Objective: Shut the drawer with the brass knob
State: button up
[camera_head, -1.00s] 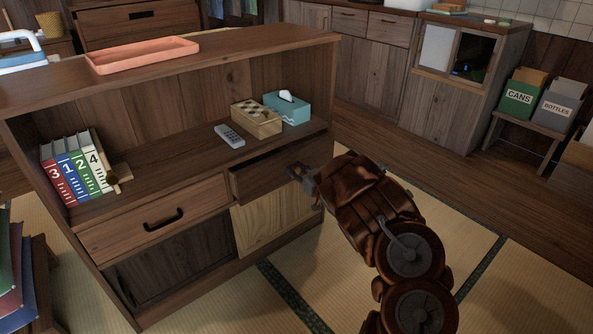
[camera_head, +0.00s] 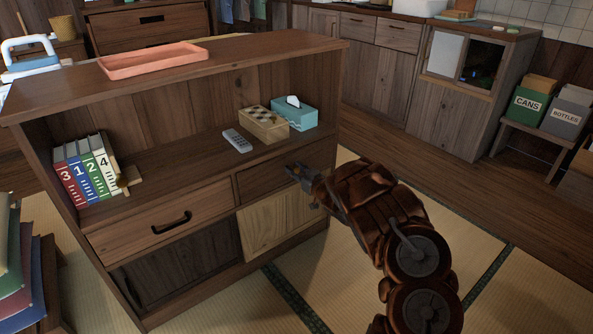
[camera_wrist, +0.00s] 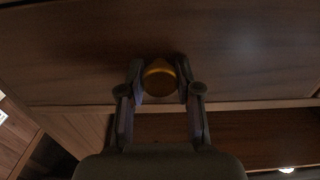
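The brass knob (camera_wrist: 160,78) sits between the two fingertips of my gripper (camera_wrist: 160,82) in the wrist view, with a finger close against each side. The knob is on a dark wooden drawer front (camera_wrist: 80,60). In the head view this drawer (camera_head: 268,178) is the right one under the cabinet's shelf. It looks flush or nearly flush with the cabinet; any small gap is too dark to tell. My gripper (camera_head: 296,173) reaches it from the right and hides the knob there.
The cabinet (camera_head: 225,50) has a black-handled left drawer (camera_head: 165,222) and a pale panel (camera_head: 270,225) below. On its shelf are several binders (camera_head: 88,172), a remote (camera_head: 238,140), a checkered box (camera_head: 263,125) and a tissue box (camera_head: 296,115). Tatami to the right is clear.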

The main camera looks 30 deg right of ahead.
jog(key=o, duration=0.4)
jog(key=shift+w+a, duration=0.1)
jog(key=shift+w, duration=0.1)
jog(key=shift+o, duration=0.2)
jog(key=shift+s, duration=0.1)
jog(key=s+d, duration=0.2)
jog(key=s, duration=0.9)
jog(key=shift+s, duration=0.4)
